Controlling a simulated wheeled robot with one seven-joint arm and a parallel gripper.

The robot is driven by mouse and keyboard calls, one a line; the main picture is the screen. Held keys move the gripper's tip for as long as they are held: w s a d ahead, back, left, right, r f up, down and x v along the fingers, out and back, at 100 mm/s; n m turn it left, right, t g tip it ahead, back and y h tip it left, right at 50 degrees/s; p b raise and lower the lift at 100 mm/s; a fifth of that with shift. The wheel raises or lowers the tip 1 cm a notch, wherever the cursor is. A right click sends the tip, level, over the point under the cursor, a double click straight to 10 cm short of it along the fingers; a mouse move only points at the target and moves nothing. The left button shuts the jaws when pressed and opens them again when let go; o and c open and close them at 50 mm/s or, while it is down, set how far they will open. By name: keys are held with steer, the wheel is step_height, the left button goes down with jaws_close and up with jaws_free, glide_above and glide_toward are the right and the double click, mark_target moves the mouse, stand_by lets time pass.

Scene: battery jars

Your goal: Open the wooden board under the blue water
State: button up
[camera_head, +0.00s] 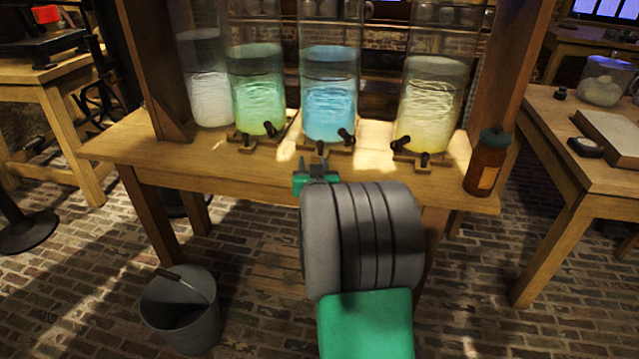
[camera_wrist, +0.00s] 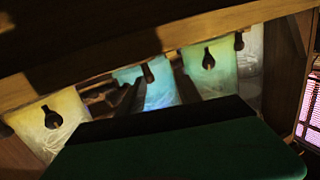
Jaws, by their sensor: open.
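The glass jar of blue water (camera_head: 330,105) stands in the middle of the table, between the green and yellow jars. A small wooden board (camera_head: 338,149) sits under its front edge, with a black knob (camera_head: 320,148) and a black tap (camera_head: 346,136) there. My gripper (camera_head: 312,164) is at the table's front edge, just below and left of that board, with its fingers apart and nothing seen between them. I cannot tell whether it touches the board.
The green jar (camera_head: 258,95) and yellow jar (camera_head: 430,105) have similar boards and knobs. A whitish jar (camera_head: 208,85) stands at the left. A brown bottle (camera_head: 486,165) is at the table's right corner. A grey bucket (camera_head: 182,312) stands on the brick floor.

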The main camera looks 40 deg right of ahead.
mark_target(320, 151)
steer(key=shift+s+d+f+m+h, duration=0.2)
steer(key=shift+d+f+h, duration=0.15)
steer(key=shift+d, duration=0.2)
steer(key=shift+s+d+f+m+h, duration=0.1)
steer(key=shift+s+d+f+h, duration=0.15)
steer(key=shift+d+f, duration=0.25)
steer(key=shift+w+d+r+t, duration=0.1)
steer(key=shift+d+r+t, duration=0.2)
steer(key=shift+d, duration=0.05)
steer(key=b+x, duration=0.1)
steer(key=x, duration=0.6)
steer(key=shift+w+d+r+b, duration=0.1)
steer(key=shift+w+r+b, duration=0.1)
steer(key=shift+b, duration=0.2)
steer(key=shift+c, duration=0.2)
jaws_close()
